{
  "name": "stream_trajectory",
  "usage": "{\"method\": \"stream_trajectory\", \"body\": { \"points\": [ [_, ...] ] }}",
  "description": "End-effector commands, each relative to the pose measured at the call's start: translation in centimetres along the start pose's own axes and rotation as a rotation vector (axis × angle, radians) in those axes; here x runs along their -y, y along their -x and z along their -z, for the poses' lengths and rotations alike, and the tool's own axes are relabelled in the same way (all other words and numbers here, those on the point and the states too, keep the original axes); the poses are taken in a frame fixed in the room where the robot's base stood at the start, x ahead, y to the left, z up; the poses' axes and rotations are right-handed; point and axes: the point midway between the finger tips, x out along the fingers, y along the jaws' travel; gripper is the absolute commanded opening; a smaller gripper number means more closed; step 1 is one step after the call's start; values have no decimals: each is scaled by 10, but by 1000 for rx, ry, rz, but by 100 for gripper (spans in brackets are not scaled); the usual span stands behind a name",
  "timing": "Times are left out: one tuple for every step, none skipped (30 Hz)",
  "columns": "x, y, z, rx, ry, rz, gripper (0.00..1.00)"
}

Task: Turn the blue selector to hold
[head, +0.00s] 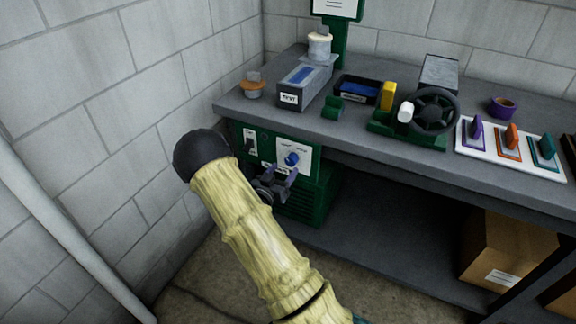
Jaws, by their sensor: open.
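The blue selector (291,158) is a small knob on a white plate (306,154) on the front of a green machine under the bench top. The plate's markings and the knob's exact setting are too small to read. My gripper (285,180) is open, just below and slightly left of the knob. I see no contact between them, though the gap is hard to judge from here. My arm, in a pale yellow sleeve, comes up from the bottom and hides part of the machine's left side.
A switch (250,143) sits left of the selector plate. The grey bench (350,137) overhangs the machine and carries a handwheel (435,111), a labelled grey box (300,88) and a board of coloured handles (504,168). A block wall stands close on the left. A cardboard box (500,250) is below.

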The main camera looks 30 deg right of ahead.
Motion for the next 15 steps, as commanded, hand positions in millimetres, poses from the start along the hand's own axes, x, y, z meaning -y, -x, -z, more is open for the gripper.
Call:
{"method": "stream_trajectory", "body": {
  "points": [
    [-2, -10, 0, -1, -1, -4, 57],
    [-1, -15, 0, -1, -1, -3, 57],
    [-1, -21, 0, -2, -2, -3, 57],
    [-1, -25, 0, -1, -2, -3, 57],
    [-1, -28, 0, 0, -2, -3, 57],
    [0, -32, 0, 0, -1, -2, 57],
    [0, -34, 0, 0, -1, -1, 57],
    [0, -36, 0, 0, 0, 0, 57],
    [0, -37, 0, 0, 0, 0, 57],
    [0, -38, 0, 0, 1, 0, 57],
    [0, -39, 0, 0, 1, 0, 57],
    [0, -39, 0, 0, 1, 0, 57],
    [0, -39, 0, 0, 1, 0, 57],
    [0, -39, 0, 0, 1, 0, 57],
    [0, -39, 0, 0, 1, 0, 57]
  ]
}}
